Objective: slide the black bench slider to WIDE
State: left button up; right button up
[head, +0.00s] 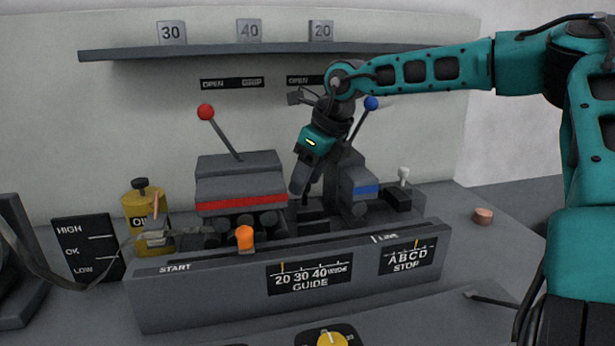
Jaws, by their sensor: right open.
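The bench (200,295) carries a GUIDE plate (310,278) marked 20, 30, 40, WIDE, with a yellow mark near the 20 end. A low black block (312,217), which looks like the black slider, sits behind the bench's front wall, above this plate. My right gripper (302,186) reaches in from the right and points down, just above and left of the block. It is open; I cannot tell whether its fingers touch anything. Part of the block's surroundings is hidden by the front wall. My left gripper is not in view.
A red-striped press (240,190) with a red-knobbed lever and a blue-striped unit (357,185) with a blue-knobbed lever flank the gripper. An orange knob (245,238) stands at START. An oil can (147,210) is at left, a copper piece (483,216) at right.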

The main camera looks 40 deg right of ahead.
jog(key=shift+c, duration=0.3)
grip_shut()
dwell(0.4)
